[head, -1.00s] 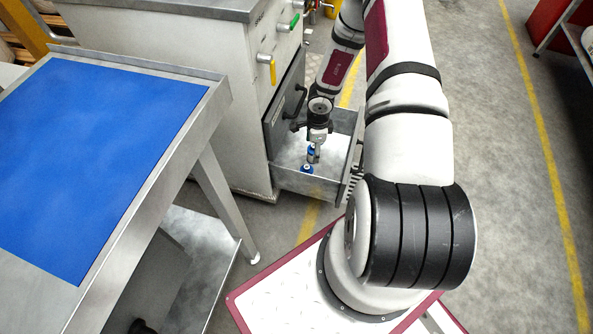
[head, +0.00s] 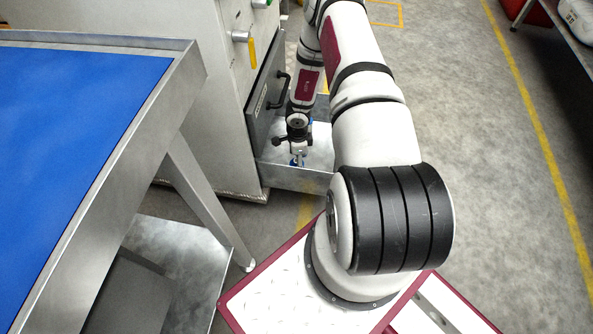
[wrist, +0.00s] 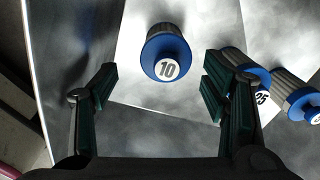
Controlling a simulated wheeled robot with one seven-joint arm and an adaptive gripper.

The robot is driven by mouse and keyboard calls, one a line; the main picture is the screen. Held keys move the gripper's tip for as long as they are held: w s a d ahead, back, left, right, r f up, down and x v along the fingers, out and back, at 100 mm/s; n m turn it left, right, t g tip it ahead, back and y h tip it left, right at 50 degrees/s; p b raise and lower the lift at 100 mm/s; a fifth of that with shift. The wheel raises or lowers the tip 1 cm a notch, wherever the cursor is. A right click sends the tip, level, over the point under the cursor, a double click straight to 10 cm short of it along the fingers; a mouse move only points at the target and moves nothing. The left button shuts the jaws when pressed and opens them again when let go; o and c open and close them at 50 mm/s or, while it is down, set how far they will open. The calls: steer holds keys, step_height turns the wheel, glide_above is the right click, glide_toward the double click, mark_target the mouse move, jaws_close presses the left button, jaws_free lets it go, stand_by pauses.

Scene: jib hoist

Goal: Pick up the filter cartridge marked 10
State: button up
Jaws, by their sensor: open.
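The filter cartridge marked 10 (wrist: 166,54) has a blue end with a white label and a grey ribbed body.
Another blue cartridge (wrist: 303,104) is farther right. The drawer's wall (wrist: 40,70) runs along the left. A blue-topped table (head: 80,110) stands left of the cabinet (head: 215,120).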

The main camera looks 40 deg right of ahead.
steer(key=shift+w+f+b, duration=0.2)
steer(key=shift+f+b, duration=0.6)
steer(key=shift+f, duration=0.55)
steer(key=shift+w+f+b, duration=0.15)
steer(key=shift+f+b, duration=0.65)
steer(key=shift+f, duration=0.5)
steer(key=c, duration=1.3)
